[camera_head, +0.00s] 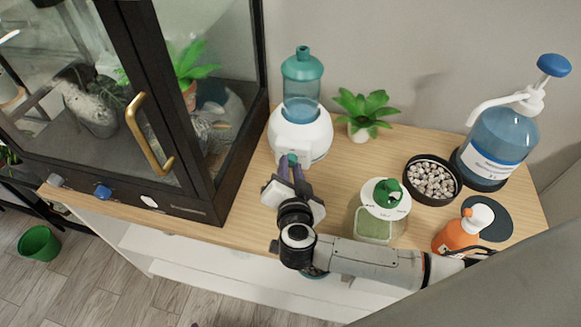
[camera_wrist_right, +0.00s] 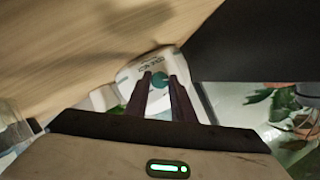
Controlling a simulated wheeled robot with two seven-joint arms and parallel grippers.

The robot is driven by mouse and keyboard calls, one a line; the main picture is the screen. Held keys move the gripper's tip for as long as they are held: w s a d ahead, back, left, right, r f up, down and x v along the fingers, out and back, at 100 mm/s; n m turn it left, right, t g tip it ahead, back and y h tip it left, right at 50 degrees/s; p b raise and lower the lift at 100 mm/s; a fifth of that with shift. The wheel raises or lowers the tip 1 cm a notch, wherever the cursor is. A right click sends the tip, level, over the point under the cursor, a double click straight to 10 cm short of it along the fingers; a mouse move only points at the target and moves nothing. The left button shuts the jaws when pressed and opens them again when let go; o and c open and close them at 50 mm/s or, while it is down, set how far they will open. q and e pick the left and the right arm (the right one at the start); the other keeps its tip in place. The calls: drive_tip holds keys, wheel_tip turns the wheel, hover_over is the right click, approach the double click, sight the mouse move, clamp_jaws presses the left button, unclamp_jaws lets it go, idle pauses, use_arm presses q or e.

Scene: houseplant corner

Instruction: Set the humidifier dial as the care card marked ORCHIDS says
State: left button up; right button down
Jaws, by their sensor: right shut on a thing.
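The humidifier (camera_head: 313,138) has a round white base and a clear blue tank with a teal cap. It stands upright on the wooden top, beside the glass cabinet. Its small teal dial (camera_head: 291,159) is on the front of the base, and it also shows in the right wrist view (camera_wrist_right: 159,82) between the fingers. My right gripper (camera_head: 290,170) is at the front of the humidifier with its fingers shut on the dial. Small markings around the dial are too blurred to read. I see no readable ORCHIDS card. My left gripper is not in view.
The glass cabinet (camera_head: 128,75) with a brass handle is close on the left. A potted plant (camera_head: 362,113), a bowl of pebbles (camera_head: 432,180), a blue pump bottle (camera_head: 495,140), an orange spray bottle (camera_head: 462,232) and a green-topped container (camera_head: 385,198) stand to the right.

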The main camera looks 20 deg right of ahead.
drive_tip(key=shift+s+m+p, duration=0.15)
drive_tip(key=shift+m+p, duration=0.35)
drive_tip(key=shift+p, duration=0.15)
drive_tip(key=shift+d+f+m+t+y, duration=0.1)
drive_tip(key=shift+f+m+t+y, duration=0.15)
drive_tip(key=shift+m+t+y, duration=0.2)
drive_tip(key=shift+f+m+t+b, duration=0.1)
drive_tip(key=shift+m+t+b, duration=0.2)
drive_tip(key=shift+b, duration=0.2)
drive_tip(key=shift+m+t+b, duration=0.25)
drive_tip(key=shift+m+b, duration=0.2)
drive_tip(key=shift+m, duration=0.2)
drive_tip(key=shift+y, duration=0.25)
drive_tip(key=c, duration=1.5)
unclamp_jaws()
drive_tip(key=shift+r, duration=0.2)
